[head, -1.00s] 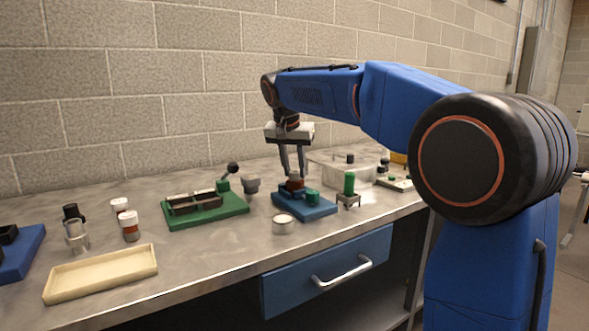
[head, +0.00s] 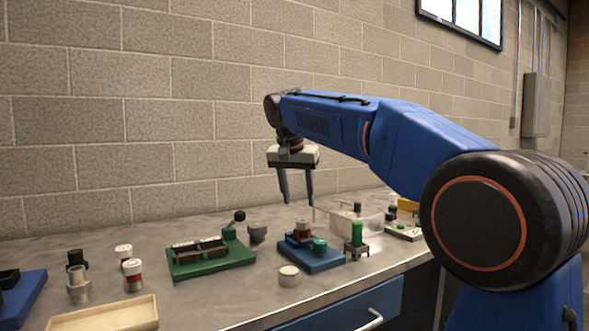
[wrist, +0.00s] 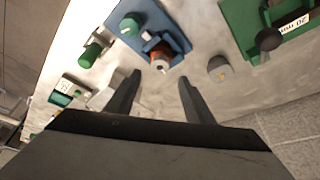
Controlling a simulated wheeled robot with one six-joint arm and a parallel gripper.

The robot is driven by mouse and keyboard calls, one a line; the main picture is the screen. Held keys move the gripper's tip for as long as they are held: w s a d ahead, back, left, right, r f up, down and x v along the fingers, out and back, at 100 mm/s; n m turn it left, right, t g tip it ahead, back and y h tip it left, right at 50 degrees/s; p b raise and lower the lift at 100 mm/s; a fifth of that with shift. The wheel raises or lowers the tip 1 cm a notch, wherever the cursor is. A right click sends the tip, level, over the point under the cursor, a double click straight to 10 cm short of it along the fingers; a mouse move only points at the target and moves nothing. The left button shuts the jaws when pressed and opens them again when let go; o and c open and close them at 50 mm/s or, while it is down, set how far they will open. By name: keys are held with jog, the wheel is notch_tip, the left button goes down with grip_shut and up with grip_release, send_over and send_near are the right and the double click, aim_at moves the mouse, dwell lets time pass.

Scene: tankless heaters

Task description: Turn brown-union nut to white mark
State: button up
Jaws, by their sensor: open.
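The brown-union nut (head: 302,231) sits on a blue base (head: 318,258) beside a green knob (head: 319,245). In the wrist view the brown nut (wrist: 161,57) shows between and beyond the fingertips, in a blue bracket, with a small pale spot on its near end. I cannot tell whether that spot is the white mark. My gripper (head: 296,202) is open and empty, held above the blue base and apart from the nut. Its two fingers also show in the wrist view (wrist: 160,85).
A green fixture (head: 212,260) stands left of the blue base, with a grey knob (head: 257,233) between them. A round pale-topped can (head: 289,276) lies in front. A green cylinder on a stand (head: 357,236) and a clear box (head: 375,222) are to the right. A cream tray (head: 110,318) is front left.

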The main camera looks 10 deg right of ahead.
jog(key=v, duration=0.9)
jog(key=shift+r, duration=0.25)
jog(key=shift+s, duration=0.15)
jog(key=s+d+f+n, duration=0.1)
jog(key=s+d+f, duration=0.2)
jog(key=s+f, duration=0.25)
jog(key=s+d+f+n+y, duration=0.1)
jog(key=s+d+f+n, duration=0.15)
jog(key=s+f, duration=0.35)
jog(key=s+d+f, duration=0.3)
jog(key=s+f, duration=0.1)
jog(key=s, duration=0.3)
jog(key=s+d+f+n, duration=0.1)
jog(key=s+f, duration=0.8)
jog(key=f, duration=0.3)
jog(key=s+d+f+n+t+y, duration=0.1)
jog(key=s+f+n, duration=0.1)
jog(key=s+f, duration=0.7)
notch_tip(320, 180, down, 3)
jog(key=shift+s+d+r, duration=0.1)
jog(key=shift+s+d, duration=0.1)
jog(key=shift+o, duration=0.2)
jog(key=shift+r, duration=0.15)
